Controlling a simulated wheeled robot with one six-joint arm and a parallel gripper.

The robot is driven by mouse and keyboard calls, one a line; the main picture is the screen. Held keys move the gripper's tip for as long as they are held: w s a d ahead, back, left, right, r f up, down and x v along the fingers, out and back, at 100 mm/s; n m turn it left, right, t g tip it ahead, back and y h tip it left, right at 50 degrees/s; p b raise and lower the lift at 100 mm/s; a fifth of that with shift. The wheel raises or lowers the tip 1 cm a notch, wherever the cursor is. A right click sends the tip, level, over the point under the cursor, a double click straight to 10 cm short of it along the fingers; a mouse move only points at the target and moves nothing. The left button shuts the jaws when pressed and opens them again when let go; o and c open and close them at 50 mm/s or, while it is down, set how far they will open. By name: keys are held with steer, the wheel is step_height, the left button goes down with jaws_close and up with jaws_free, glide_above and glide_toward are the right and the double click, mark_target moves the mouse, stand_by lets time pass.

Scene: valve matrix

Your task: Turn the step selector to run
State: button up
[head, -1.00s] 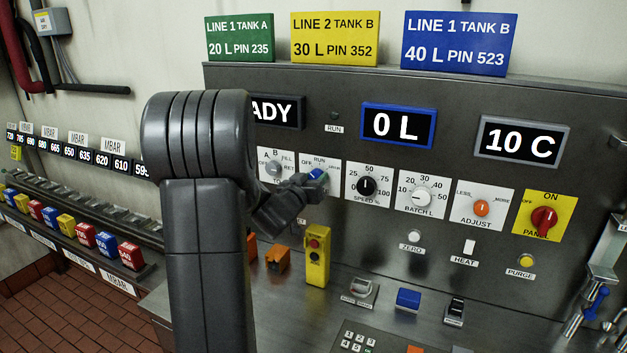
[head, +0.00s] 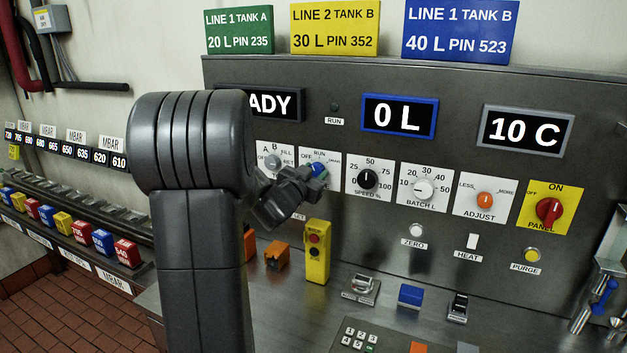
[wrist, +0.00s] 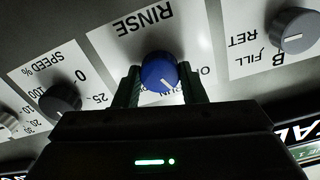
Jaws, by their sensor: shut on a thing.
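The selector is a round blue knob (head: 319,169) on a white plate, with OFF and RUN around it in the head view. In the wrist view the knob (wrist: 159,72) sits between the two fingers of my gripper (wrist: 158,86), which is shut on its sides. The large upside-down word RINSE is on the same plate. In the head view my gripper (head: 318,177) reaches the knob from the lower left and covers part of the plate.
A grey knob (head: 272,162) with A, B and FILL labels is just left. The SPEED knob (head: 367,180) is just right. Displays read 0 L (head: 400,118) and 10 C (head: 524,131).

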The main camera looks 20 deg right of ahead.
steer(key=shift+f+m+b, duration=0.1)
steer(key=shift+m+b, duration=1)
steer(key=shift+m, duration=1.2)
steer(key=o, duration=1)
steer(key=shift+s+a, duration=0.1)
steer(key=b+v, duration=0.1)
steer(key=v, duration=1.2)
steer(key=shift+s+a, duration=0.2)
steer(key=shift+a, duration=0.05)
steer(key=p+x, duration=0.1)
steer(key=x, duration=1.3)
